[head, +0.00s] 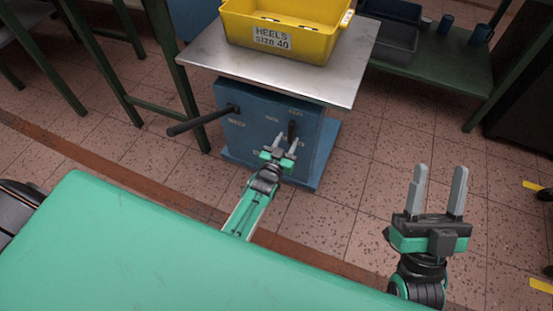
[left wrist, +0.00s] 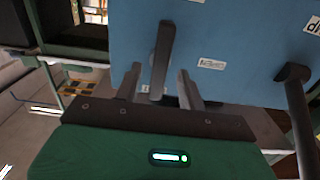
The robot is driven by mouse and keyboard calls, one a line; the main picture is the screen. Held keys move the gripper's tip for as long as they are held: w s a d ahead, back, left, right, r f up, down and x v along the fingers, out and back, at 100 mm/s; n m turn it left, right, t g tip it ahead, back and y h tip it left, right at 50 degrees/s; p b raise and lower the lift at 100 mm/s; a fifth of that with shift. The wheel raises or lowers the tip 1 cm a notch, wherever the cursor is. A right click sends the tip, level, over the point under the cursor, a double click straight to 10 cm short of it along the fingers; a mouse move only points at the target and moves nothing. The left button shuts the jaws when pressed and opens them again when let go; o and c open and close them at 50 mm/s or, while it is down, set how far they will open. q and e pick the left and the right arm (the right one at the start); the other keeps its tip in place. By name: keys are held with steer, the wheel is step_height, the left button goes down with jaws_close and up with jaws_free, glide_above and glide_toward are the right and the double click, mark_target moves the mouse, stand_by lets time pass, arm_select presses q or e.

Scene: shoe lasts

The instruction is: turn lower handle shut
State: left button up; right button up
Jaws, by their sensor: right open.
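A blue box (head: 255,130) stands under the metal table top and carries two dark handles. A long lever (head: 200,121) sticks out from its left part; a shorter handle (head: 292,130) is on its right part. My left gripper (head: 285,143) is in front of the shorter handle, fingers apart. In the left wrist view the shorter handle (left wrist: 160,62) shows between the two fingertips (left wrist: 157,83), nearer the left one; I cannot tell whether they touch. The long lever (left wrist: 298,105) is at the right there. My right gripper (head: 437,192) is open and empty, far right.
A yellow crate (head: 235,28) labelled HEELS size 40 stands on the metal table top (head: 340,85) above the box. A green surface (head: 150,250) fills the near left. Green shelving (head: 455,75) stands at the back right. Tiled floor is clear between box and right gripper.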

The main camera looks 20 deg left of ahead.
arm_select(q)
steer(key=s+p, duration=0.2)
steer(key=s, duration=0.8)
steer(key=shift+a, duration=0.2)
arm_select(e)
steer(key=w+a+f+g, duration=0.1)
steer(key=a+f+g, duration=0.2)
steer(key=f+g, duration=0.3)
steer(key=shift+a+f+g, duration=0.15)
steer(key=shift+f+g, duration=0.25)
steer(key=shift+f, duration=1.65)
arm_select(q)
steer(key=shift+s, duration=0.1)
arm_select(e)
steer(key=shift+w, duration=0.1)
